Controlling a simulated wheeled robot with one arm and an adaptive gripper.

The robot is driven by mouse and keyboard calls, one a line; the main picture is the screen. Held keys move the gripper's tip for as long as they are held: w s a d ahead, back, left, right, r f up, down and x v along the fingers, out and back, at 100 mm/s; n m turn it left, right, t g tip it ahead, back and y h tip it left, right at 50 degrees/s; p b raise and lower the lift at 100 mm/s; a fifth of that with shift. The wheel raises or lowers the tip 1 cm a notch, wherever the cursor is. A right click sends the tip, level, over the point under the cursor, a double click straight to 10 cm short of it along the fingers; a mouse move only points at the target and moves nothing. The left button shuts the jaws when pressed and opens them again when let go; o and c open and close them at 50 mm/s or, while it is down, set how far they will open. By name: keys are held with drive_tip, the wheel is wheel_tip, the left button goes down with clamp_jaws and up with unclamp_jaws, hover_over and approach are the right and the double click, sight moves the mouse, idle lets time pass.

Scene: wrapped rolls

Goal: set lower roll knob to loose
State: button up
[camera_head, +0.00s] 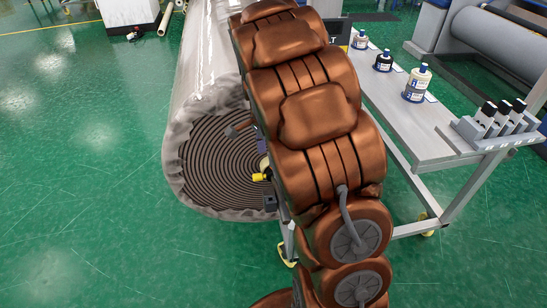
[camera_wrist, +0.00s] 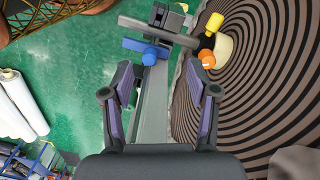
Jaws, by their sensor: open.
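My gripper (camera_wrist: 158,78) is open and empty in the wrist view, its two fingers apart on either side of a grey metal post (camera_wrist: 153,115). Beyond the fingertips, a blue handle (camera_wrist: 147,50) sits on the post. To its right are an orange knob (camera_wrist: 206,58) and a yellow knob (camera_wrist: 214,22), beside the striped end of a wrapped roll (camera_wrist: 250,105). In the head view the roll (camera_head: 217,165) lies left of my arm, and the yellow knob (camera_head: 260,177) shows at the arm's edge. I cannot tell which part is the lower roll knob. My arm hides my gripper there.
A metal table (camera_head: 400,105) stands right of my arm, with several bottles and a rack (camera_head: 495,128) of dark-topped pieces. A large grey roller (camera_head: 500,45) is at the back right. The green floor on the left is mostly clear.

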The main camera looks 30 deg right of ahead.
drive_tip(key=w+d+f+m, duration=0.2)
drive_tip(key=w+d+f+m+p, duration=0.1)
drive_tip(key=w+d+f+m, duration=0.1)
drive_tip(key=w+d, duration=0.1)
drive_tip(key=w+d+f+m+p, duration=0.1)
drive_tip(key=w+d+f+m, duration=0.1)
drive_tip(key=w, duration=0.1)
drive_tip(key=shift+d+f, duration=0.2)
drive_tip(key=shift+d, duration=0.1)
drive_tip(key=shift+w+d+f+m+t, duration=0.25)
drive_tip(key=shift+w+f+m+t, duration=0.05)
drive_tip(key=shift+f+m, duration=0.2)
drive_tip(key=shift+f+p, duration=1.7)
drive_tip(key=shift+f, duration=2.15)
clamp_jaws()
